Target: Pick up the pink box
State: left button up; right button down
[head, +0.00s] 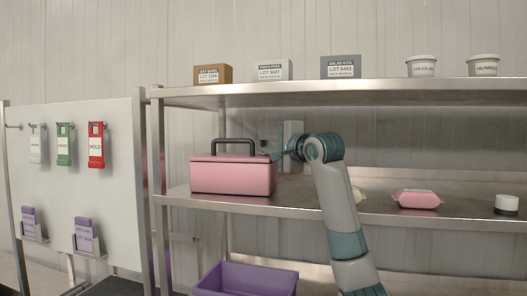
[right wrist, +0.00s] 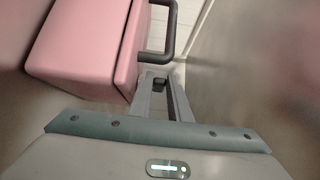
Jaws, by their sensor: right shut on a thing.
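The pink box (head: 232,177) has a dark handle (head: 221,141) and is at the left part of the middle shelf, looking level. I cannot tell whether its underside touches the shelf. My right gripper (head: 273,152) reaches in from the right, at the right end of the handle. In the right wrist view, the pink box (right wrist: 85,50) fills the upper left, and the fingers of my right gripper (right wrist: 160,84) are shut at the dark handle (right wrist: 168,45). The fingertips' contact is partly hidden in the head view. My left gripper is not in view.
The middle shelf (head: 305,205) also holds a pink pack (head: 417,198) and a small white-and-dark jar (head: 507,204) at right. The upper shelf (head: 300,96) with cartons and tubs is above. A purple bin (head: 245,281) is below.

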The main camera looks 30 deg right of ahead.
jog(key=shift+r+b, duration=0.95)
jog(key=shift+r, duration=0.65)
jog(key=shift+s, duration=0.25)
jog(key=s+b, duration=0.9)
jog(key=s, duration=0.8)
jog(key=shift+s+a, duration=0.25)
jog(key=shift+s, duration=0.1)
